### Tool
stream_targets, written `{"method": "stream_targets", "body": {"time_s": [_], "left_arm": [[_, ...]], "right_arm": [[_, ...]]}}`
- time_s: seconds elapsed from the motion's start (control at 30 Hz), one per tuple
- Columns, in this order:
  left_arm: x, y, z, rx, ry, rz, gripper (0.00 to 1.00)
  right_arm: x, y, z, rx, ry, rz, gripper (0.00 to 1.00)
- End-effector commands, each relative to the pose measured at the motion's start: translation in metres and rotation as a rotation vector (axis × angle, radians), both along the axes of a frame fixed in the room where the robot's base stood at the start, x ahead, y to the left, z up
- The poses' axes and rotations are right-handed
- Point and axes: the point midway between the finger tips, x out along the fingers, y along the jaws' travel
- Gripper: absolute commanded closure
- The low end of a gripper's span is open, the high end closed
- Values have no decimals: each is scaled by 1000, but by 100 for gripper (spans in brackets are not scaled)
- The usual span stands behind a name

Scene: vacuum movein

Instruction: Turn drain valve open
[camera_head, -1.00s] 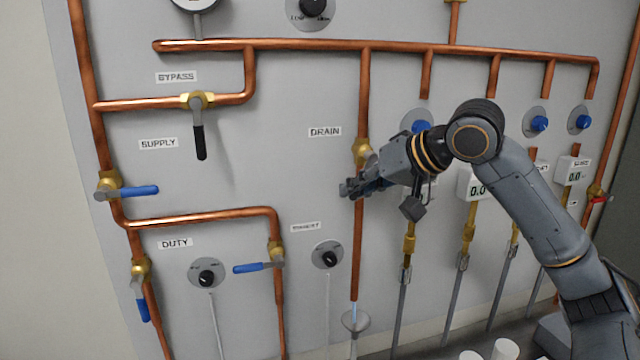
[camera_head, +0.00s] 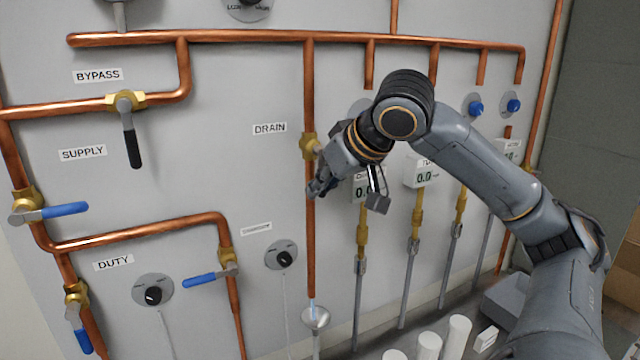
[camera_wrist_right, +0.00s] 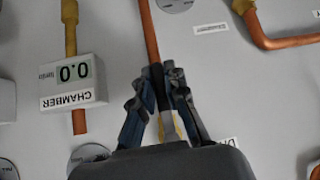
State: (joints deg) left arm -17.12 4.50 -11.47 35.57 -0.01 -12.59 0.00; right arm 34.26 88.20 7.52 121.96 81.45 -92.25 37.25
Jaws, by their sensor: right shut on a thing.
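The drain valve (camera_head: 309,146) is a brass body on the vertical copper pipe, beside the DRAIN label (camera_head: 270,128). My right gripper (camera_head: 316,190) is at the pipe just below the brass body. In the right wrist view my gripper (camera_wrist_right: 160,80) is shut on the valve's black handle (camera_wrist_right: 156,76), with a finger on each side. The handle lies roughly in line with the copper pipe there. In the head view my gripper mostly hides the handle. My left gripper is not in view.
A funnel (camera_head: 315,318) stands under the drain pipe's end, with a pale bluish stretch between them. Right of my gripper are the chamber gauge (camera_head: 364,189) and another gauge (camera_head: 420,173). White cylinders (camera_head: 457,335) stand low at the front. Blue-handled valves (camera_head: 64,211) are at left.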

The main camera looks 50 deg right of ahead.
Motion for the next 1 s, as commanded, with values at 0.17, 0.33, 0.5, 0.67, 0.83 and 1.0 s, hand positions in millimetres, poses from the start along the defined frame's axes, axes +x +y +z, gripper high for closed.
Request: {"method": "stream_targets", "body": {"time_s": [0.17, 0.33, 0.5, 0.67, 0.83, 1.0], "left_arm": [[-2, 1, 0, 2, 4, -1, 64], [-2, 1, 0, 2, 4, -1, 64], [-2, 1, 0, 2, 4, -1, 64], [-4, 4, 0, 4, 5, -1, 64], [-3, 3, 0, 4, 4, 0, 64], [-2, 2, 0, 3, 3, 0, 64]], "right_arm": [[0, -1, 2, -4, -4, -2, 100], [0, -1, 2, -4, -5, -3, 73], [0, -1, 1, -2, -3, -1, 64], [0, 0, 1, -1, -2, -1, 64], [-8, 1, 11, -2, -6, -2, 64], [-32, 4, 35, -5, -6, -5, 64]]}}
